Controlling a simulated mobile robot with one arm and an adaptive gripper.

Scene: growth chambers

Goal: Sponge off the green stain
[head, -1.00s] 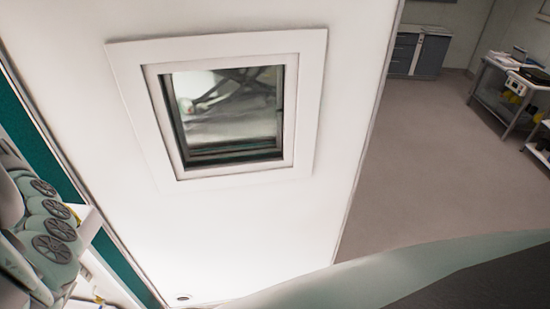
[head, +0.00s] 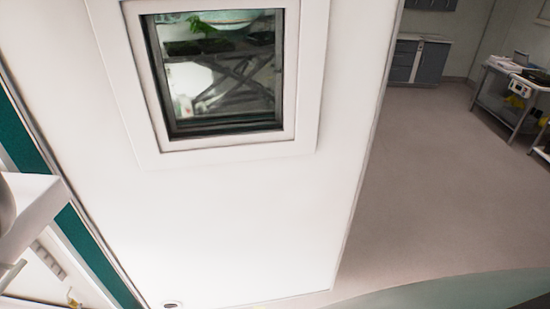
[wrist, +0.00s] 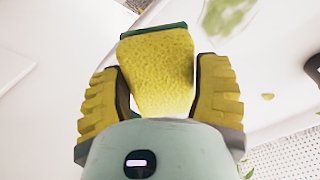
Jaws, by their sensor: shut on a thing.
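In the wrist view my gripper (wrist: 160,66), with ridged yellow finger pads, is shut on a yellow sponge (wrist: 160,88) with a dark green layer along its far edge. A pale green, smeared stain (wrist: 228,14) shows on a white surface at the top right, beyond the right finger and partly cut off by the frame. The sponge appears apart from the stain; its distance from the white surface is hard to tell. The head view shows neither the sponge nor the stain.
The head view shows a white door or panel (head: 240,220) with a framed window (head: 215,85), plants behind it. Open floor (head: 440,180) and a side table (head: 510,90) lie right.

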